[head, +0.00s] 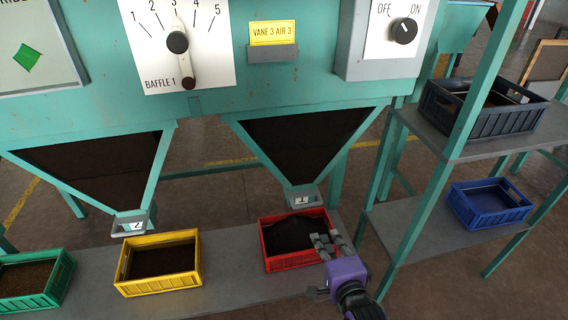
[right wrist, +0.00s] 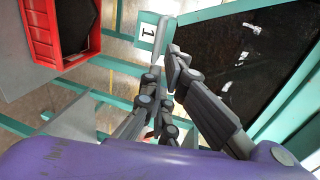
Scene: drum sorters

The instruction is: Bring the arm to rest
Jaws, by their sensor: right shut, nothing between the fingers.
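My right gripper (head: 325,243) is in front of the right edge of the red crate in the head view, on its purple wrist. In the right wrist view my right gripper (right wrist: 168,62) has its fingers together with nothing between them. The red crate (head: 292,266) holds dark material and stands on the grey bench under the spout marked 1 (head: 303,198). The red crate (right wrist: 99,30) also shows at the upper left of the right wrist view, apart from the fingers. My left gripper is not in view.
A yellow crate (head: 160,289) and a green crate (head: 62,283) stand on the bench (head: 228,262) to the left. A teal-framed shelf (head: 420,228) at the right holds a dark crate (head: 480,122) and a blue crate (head: 487,219). The teal machine panel (head: 280,88) hangs above.

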